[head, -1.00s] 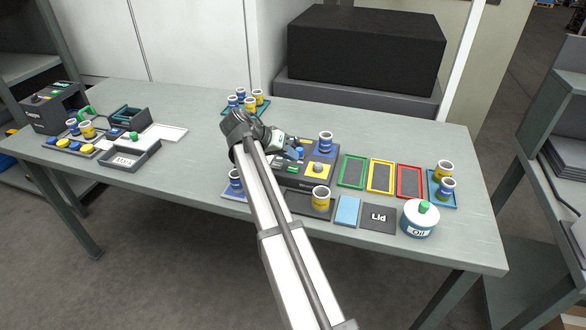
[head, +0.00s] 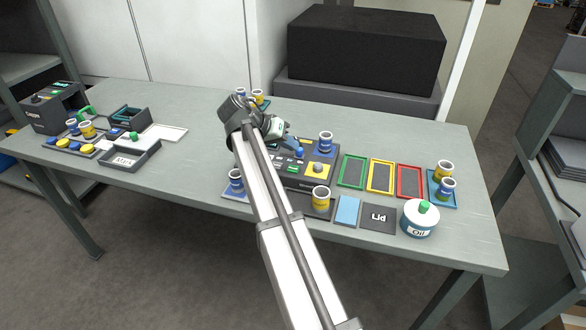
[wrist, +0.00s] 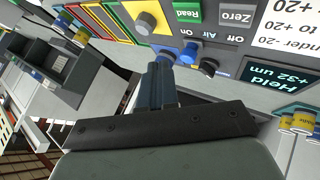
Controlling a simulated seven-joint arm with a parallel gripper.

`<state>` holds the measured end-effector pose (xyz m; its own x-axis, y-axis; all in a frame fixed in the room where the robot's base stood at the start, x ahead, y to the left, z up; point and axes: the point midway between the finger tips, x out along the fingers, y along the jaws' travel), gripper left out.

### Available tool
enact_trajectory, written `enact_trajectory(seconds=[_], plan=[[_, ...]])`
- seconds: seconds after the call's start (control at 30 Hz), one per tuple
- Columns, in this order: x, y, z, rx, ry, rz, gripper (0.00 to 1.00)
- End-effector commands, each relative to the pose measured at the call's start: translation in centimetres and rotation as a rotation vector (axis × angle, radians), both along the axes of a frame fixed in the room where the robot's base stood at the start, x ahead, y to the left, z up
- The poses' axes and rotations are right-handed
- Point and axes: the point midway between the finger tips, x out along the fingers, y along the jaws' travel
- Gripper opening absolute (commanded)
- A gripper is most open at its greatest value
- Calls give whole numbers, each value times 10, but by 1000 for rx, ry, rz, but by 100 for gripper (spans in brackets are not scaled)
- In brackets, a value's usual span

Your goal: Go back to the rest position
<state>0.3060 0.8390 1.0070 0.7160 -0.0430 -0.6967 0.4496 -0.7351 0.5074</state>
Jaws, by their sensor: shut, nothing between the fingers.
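My gripper (head: 291,143) is near the dark control panel (head: 322,172) in the middle of the table, in the head view. In the wrist view my gripper's blue-grey fingers (wrist: 160,84) are closed together with nothing between them. I cannot tell the exact gap between fingertips and panel. A small screen (wrist: 281,86) reads "Held +32 um".
A blue cup (head: 326,142) stands at the panel's back and a yellow cup (head: 321,198) at its front. Green (head: 343,184), yellow (head: 371,190) and red (head: 401,194) framed trays lie to the right, with an oil can (head: 419,219).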

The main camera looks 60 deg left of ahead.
Motion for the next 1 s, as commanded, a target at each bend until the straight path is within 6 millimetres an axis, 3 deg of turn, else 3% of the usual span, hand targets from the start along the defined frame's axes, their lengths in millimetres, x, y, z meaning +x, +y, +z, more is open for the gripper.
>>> enact_trajectory(seconds=[0.33, 0.47, 0.57, 0.67, 0.8, 1.0], plan=[[0, 0, 0, 0, 0, 0, 0], [8, -16, -2, -21, 3, 3, 0], [25, -50, -6, -71, 11, 11, 0], [48, -101, -13, -154, 28, 28, 0], [79, -184, -23, -290, 69, 61, 0], [107, -301, -47, -470, 163, 106, 0]])
